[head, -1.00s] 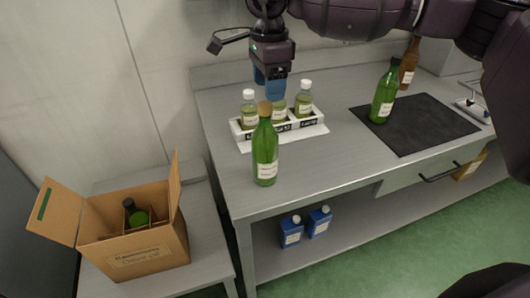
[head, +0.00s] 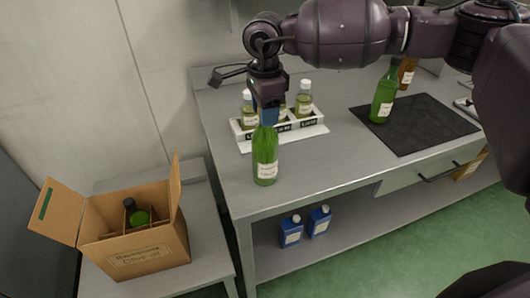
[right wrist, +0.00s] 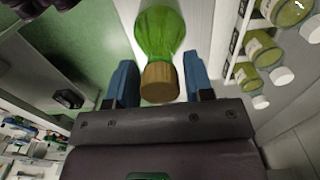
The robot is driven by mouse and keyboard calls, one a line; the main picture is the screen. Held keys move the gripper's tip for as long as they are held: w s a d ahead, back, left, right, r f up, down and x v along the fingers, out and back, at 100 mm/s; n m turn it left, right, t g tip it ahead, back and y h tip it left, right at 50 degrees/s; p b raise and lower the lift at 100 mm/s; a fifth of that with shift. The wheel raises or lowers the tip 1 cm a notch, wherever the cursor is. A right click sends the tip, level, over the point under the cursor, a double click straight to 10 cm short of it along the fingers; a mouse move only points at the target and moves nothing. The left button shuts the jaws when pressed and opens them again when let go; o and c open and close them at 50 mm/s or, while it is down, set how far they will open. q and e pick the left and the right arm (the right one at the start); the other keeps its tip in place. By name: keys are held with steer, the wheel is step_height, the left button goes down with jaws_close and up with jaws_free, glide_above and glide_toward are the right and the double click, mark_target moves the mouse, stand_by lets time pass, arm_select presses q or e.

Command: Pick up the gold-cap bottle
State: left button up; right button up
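The gold-cap bottle is green with a white label and stands upright near the bench's left front in the head view (head: 265,160). Its gold cap is hidden there behind my right gripper (head: 268,118), which points down over the bottle's top. In the right wrist view the gold cap (right wrist: 160,82) lies between the two blue fingers of my right gripper (right wrist: 161,78). The fingers are open, one on each side of the cap, with narrow gaps showing. My left gripper is not in view.
A white rack (head: 312,131) with several white-capped sample bottles stands close behind the bottle. Another green bottle (head: 383,95) stands on a dark mat (head: 425,128), with a brown bottle (head: 407,72) behind. A cardboard box (head: 150,255) sits at left; blue containers (head: 291,232) are on the shelf below.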

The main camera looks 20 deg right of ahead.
steer(key=c, duration=0.7)
steer(key=shift+r, duration=0.1)
